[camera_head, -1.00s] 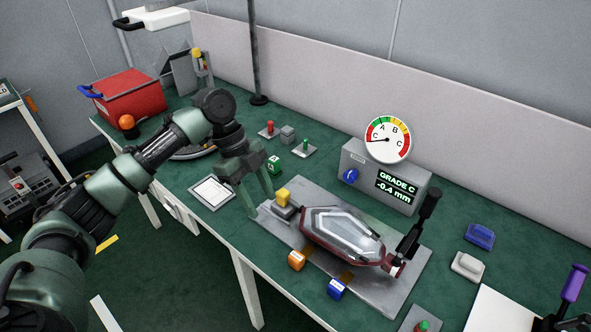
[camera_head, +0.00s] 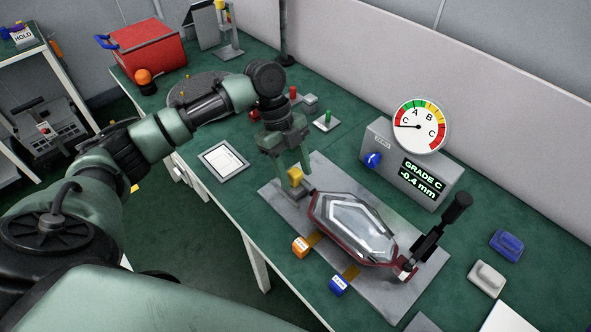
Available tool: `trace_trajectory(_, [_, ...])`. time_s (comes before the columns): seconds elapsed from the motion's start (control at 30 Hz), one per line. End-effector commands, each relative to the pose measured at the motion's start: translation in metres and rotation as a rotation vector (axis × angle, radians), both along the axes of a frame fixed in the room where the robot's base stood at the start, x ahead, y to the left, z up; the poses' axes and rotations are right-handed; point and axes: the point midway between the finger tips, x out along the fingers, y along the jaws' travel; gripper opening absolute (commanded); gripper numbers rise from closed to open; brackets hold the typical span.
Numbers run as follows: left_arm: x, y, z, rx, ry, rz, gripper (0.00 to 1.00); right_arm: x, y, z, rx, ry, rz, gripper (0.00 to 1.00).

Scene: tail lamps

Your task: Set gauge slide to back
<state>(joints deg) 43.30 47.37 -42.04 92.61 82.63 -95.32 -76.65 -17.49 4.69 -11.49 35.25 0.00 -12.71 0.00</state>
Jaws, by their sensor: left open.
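The gauge slide shows as a yellow block (camera_head: 295,177) on a small grey carriage (camera_head: 301,191) at the far left end of the grey fixture plate (camera_head: 385,293). My left gripper (camera_head: 292,172) points down at the yellow block with its fingers open. One finger shows on each side of the block in the picture; I cannot tell whether they touch it. A tail lamp (camera_head: 352,228) with a dark red rim lies on the plate beside the slide. The gauge box (camera_head: 385,165) reads GRADE C, -0.4 mm, and its dial (camera_head: 420,127) needle points left. My right gripper is out of view.
An orange block (camera_head: 301,247) and a blue block (camera_head: 338,286) sit along the plate's front edge. A black-handled lever (camera_head: 440,235) stands at its right end. A white sheet (camera_head: 223,161) lies left of the plate. A red bin (camera_head: 147,48) is at the back left.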

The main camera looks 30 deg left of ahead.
Motion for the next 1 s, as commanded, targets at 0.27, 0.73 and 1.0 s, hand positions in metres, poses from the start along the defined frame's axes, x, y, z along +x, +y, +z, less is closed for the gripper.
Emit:
trace_trajectory(0.27, [-0.0004, -0.0012, -0.0030, 0.000, 0.000, 0.000, 0.49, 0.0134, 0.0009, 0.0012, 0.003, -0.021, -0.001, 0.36])
trace_trajectory(0.73, [-0.0004, -0.0009, -0.0024, 0.000, 0.000, 0.000, 0.00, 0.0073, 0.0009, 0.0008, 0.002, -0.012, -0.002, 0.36])
trace_trajectory(1.0, [-0.0004, -0.0008, -0.0021, 0.000, 0.000, 0.000, 0.00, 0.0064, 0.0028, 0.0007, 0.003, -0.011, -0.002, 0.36])
